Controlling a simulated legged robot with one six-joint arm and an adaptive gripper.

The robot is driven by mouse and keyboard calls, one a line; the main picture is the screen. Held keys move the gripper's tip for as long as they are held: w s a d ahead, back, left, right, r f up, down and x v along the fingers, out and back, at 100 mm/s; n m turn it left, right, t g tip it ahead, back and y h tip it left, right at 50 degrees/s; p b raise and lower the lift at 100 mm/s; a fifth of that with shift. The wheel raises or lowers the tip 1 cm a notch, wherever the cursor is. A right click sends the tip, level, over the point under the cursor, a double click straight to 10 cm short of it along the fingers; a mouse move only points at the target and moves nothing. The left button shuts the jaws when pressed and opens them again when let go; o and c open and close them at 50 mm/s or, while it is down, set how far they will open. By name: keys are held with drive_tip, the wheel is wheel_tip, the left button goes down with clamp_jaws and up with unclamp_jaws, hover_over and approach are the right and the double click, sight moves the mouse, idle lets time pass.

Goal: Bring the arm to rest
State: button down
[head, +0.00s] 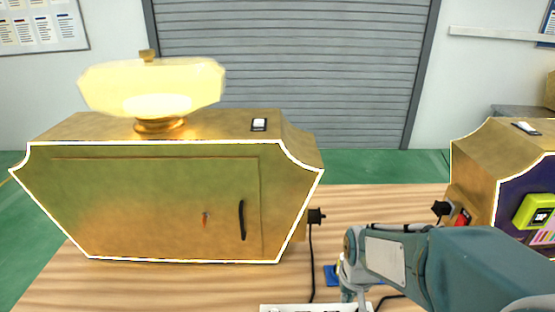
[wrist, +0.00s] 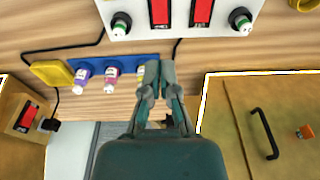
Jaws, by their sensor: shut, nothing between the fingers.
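My gripper (head: 350,290) shows low in the head view, over the wooden table between the two golden machines, pointing down. In the wrist view my gripper (wrist: 160,68) has its two grey-green fingers together with nothing between them. The fingertips overlap the blue rack (wrist: 132,62) in that view; whether they touch it I cannot tell. A purple-capped vial (wrist: 83,77) and a pink-capped vial (wrist: 111,77) are by the rack, left of the fingers. My arm reaches in from the lower right of the head view.
A golden machine (head: 130,200) with a black handle (head: 242,220) and a glowing bottle-shaped top (head: 150,88) stands left. Another golden machine (head: 490,165) stands right. A white panel (wrist: 130,20) with red switches lies beyond the fingers. Black cables (head: 311,260) cross the wooden table (head: 370,200).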

drive_tip(key=s+r+t, duration=0.3)
drive_tip(key=s+r, duration=0.9)
drive_tip(key=r, duration=0.1)
drive_tip(key=shift+r+t, duration=0.35)
drive_tip(key=shift+t, duration=0.05)
